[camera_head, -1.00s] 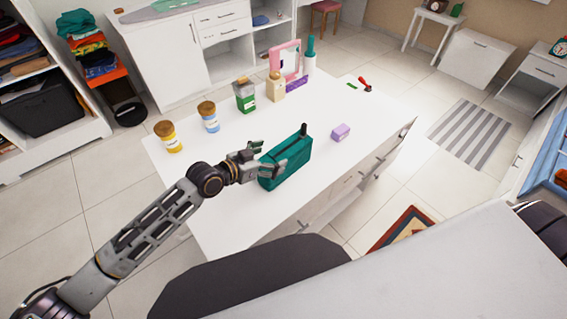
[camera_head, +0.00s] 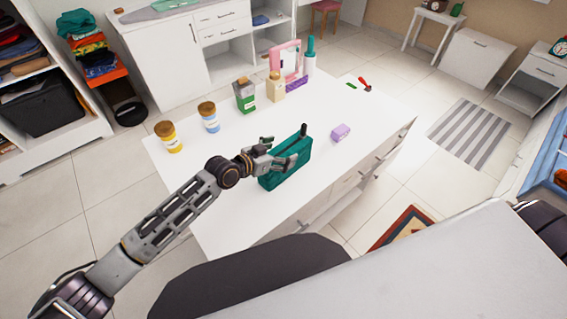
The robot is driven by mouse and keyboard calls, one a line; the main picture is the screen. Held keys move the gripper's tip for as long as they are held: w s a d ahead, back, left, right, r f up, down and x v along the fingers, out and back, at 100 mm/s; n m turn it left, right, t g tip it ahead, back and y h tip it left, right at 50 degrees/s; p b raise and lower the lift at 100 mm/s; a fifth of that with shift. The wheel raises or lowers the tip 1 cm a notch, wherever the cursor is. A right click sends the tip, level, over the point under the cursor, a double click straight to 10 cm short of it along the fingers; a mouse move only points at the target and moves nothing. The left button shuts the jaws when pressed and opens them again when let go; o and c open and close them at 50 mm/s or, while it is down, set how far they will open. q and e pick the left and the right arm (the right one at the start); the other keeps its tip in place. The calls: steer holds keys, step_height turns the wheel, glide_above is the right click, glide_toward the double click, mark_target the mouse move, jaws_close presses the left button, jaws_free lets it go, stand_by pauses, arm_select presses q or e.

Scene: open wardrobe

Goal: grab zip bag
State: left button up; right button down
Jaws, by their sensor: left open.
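The zip bag (camera_head: 284,174) is a teal, box-shaped pouch with a dark tab at its top right end. It stands on the white table (camera_head: 215,205) near its front middle. My left gripper (camera_head: 279,151) is open at the bag's upper left end. One finger lies over the bag's near side and the other is behind its far top edge. I cannot tell whether the fingers touch it. My right gripper is not in view.
A yellow jar (camera_head: 168,137), a blue jar (camera_head: 209,118) and a green container (camera_head: 245,96) stand along the back left. A red-handled tool (camera_head: 365,84) lies at the far right. The table's front left is clear.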

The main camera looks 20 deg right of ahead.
arm_select(q)
steer(key=shift+d, duration=0.1)
stand_by(0.4)
steer(key=c, duration=1.6)
steer(key=shift+r, duration=0.1)
steer(key=shift+r, duration=4.95)
